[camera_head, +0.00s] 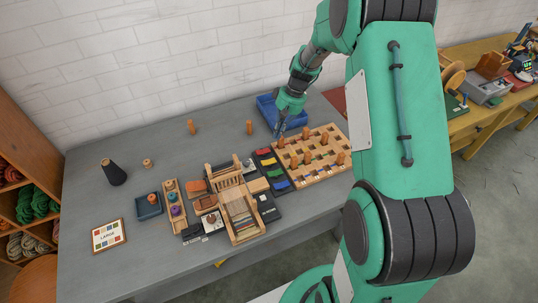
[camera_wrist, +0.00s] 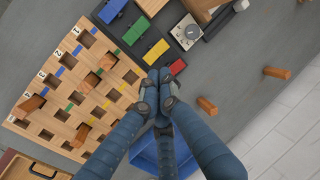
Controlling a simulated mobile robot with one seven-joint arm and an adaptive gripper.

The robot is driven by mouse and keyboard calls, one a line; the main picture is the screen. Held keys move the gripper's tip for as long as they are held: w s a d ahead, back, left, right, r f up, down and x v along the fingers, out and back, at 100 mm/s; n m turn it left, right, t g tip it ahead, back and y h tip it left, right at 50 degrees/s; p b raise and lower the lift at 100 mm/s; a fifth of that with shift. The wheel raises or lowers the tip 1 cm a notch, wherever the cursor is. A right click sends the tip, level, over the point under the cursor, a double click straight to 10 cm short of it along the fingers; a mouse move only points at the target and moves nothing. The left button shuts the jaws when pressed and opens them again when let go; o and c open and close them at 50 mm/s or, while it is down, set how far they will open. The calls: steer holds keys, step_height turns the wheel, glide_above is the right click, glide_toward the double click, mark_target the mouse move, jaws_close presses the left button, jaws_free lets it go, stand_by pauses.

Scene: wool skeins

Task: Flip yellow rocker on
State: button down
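The yellow rocker (camera_wrist: 156,52) sits between the green rocker (camera_wrist: 135,32) and the red rocker (camera_wrist: 177,66) on a dark panel in the wrist view. In the head view the yellow rocker (camera_head: 267,161) is second from the back. My gripper (camera_wrist: 158,76) has its fingertips together, with nothing visible between them. The tips appear just beside the near end of the yellow rocker; I cannot tell whether they touch it. In the head view my gripper (camera_head: 280,130) points down behind the panel. The rocker's tilt is too small to read.
A wooden grid board (camera_wrist: 62,122) with upright pegs stands close beside the panel. A blue tray (camera_head: 266,110) lies behind and under my gripper. A dial box (camera_wrist: 188,32) adjoins the panel. Two orange pegs (camera_wrist: 207,104) stand on the open grey table.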

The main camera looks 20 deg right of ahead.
mark_target(266, 162)
steer(key=b+x, duration=0.2)
steer(key=x, duration=1.1)
steer(key=shift+b, duration=0.4)
steer(key=shift+a+f, duration=0.15)
steer(key=shift+f, duration=0.3)
steer(key=shift+a+f, duration=0.1)
